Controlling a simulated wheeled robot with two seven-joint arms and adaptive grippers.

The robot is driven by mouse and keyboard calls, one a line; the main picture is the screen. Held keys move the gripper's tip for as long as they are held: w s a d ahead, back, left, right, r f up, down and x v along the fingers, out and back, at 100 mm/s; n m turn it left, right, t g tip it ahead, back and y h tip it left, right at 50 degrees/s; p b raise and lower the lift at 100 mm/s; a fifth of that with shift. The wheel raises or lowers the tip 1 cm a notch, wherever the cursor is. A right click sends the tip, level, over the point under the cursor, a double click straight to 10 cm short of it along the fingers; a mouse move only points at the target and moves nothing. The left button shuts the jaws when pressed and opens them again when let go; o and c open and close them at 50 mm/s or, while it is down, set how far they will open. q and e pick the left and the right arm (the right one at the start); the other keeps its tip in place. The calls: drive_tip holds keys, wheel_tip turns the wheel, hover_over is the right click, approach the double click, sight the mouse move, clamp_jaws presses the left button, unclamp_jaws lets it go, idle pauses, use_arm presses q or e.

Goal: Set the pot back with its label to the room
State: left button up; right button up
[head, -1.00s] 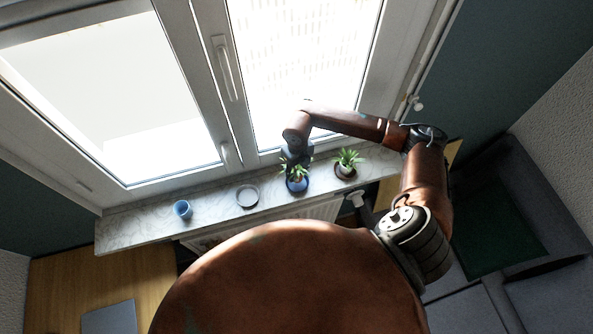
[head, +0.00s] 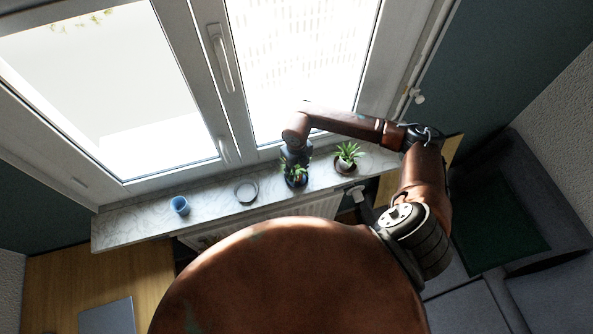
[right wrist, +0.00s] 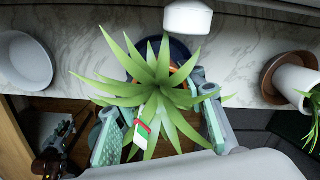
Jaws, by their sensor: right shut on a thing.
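In the head view, the potted plant (head: 294,173) is at the sill's front part, beneath my right gripper (head: 295,164). In the right wrist view, long green leaves (right wrist: 152,85) cover most of the pot; a bit of orange-brown rim shows. My right gripper (right wrist: 160,128) is shut on the pot, a teal-padded finger on each side. A small white label (right wrist: 142,132) with red and green marks shows among the leaves on the near side. A dark blue saucer (right wrist: 178,48) shows behind the pot. Whether the pot touches it is hidden.
On the marble sill (head: 220,203) stand a blue cup (head: 180,205), a grey dish (head: 246,191) and, close on the right, a second plant (head: 347,157) in a white pot on a brown saucer. The window is just behind. The sill between cup and dish is bare.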

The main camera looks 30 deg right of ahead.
drive_tip(key=shift+f+b, duration=0.4)
drive_tip(key=shift+f, duration=0.1)
drive_tip(key=o, duration=1.5)
drive_tip(key=shift+c, duration=0.2)
drive_tip(key=shift+r+p, duration=1.35)
drive_tip(key=shift+r, duration=1.15)
